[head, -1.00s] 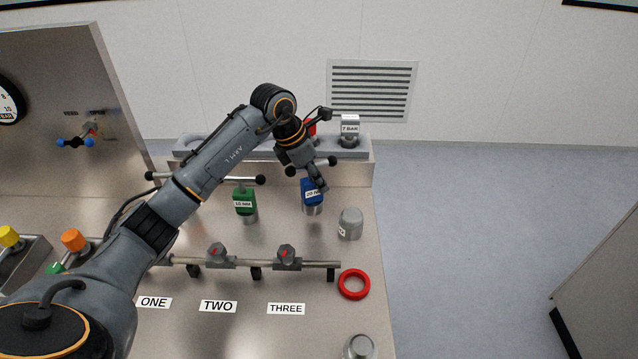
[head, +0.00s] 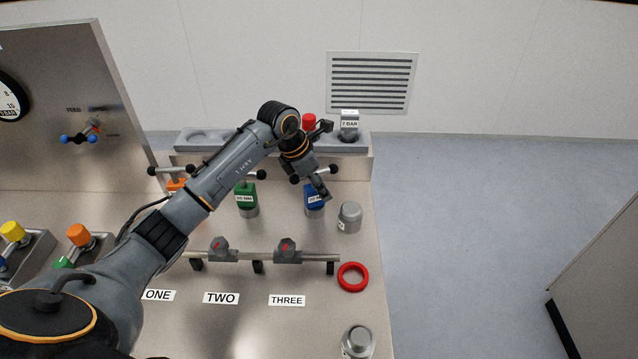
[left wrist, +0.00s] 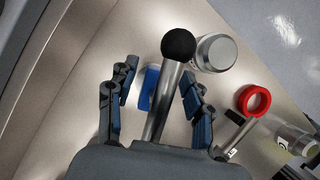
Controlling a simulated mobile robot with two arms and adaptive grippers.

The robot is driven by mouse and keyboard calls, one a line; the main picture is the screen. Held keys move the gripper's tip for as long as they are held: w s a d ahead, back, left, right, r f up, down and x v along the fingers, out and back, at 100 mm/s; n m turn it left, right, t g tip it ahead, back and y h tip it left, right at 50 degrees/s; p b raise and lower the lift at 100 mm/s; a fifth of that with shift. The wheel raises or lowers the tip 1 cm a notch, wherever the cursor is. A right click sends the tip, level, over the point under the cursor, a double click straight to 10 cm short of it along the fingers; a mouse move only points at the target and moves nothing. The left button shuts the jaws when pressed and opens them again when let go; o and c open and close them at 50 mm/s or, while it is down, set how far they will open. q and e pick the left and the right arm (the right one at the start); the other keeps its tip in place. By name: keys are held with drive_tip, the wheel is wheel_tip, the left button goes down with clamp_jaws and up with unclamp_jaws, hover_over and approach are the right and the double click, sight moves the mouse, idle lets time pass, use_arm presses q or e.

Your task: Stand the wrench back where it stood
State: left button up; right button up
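The blue wrench (head: 313,200), a T-handled tool with a label and a metal foot, stands upright on the steel bench. In the left wrist view its bar ends in a black ball (left wrist: 178,45), with the blue body (left wrist: 148,88) below. My left gripper (head: 322,192) is at its T-handle and hides part of it. In the left wrist view the fingers (left wrist: 155,95) are spread on either side of the bar, with gaps showing. A green wrench (head: 247,196) and an orange wrench (head: 176,185) stand to the left. My right gripper is not in view.
A grey cylinder (head: 349,217) stands close right of the blue wrench. A red ring (head: 352,277) lies nearer. A rail (head: 310,257) with two grey clamps crosses the bench. Behind is a grey ledge (head: 230,142) with a 7 BAR block (head: 349,123).

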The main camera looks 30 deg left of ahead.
use_arm(q)
drive_tip(key=shift+r, duration=0.25)
drive_tip(key=b+v, duration=0.2)
drive_tip(key=v, duration=0.8)
drive_tip(key=shift+s+a+r, duration=0.1)
drive_tip(key=shift+r, duration=0.15)
drive_tip(key=shift+s+a+r, duration=0.1)
drive_tip(key=shift+s+r, duration=0.1)
drive_tip(key=shift+r, duration=0.4)
drive_tip(key=shift+f, duration=0.1)
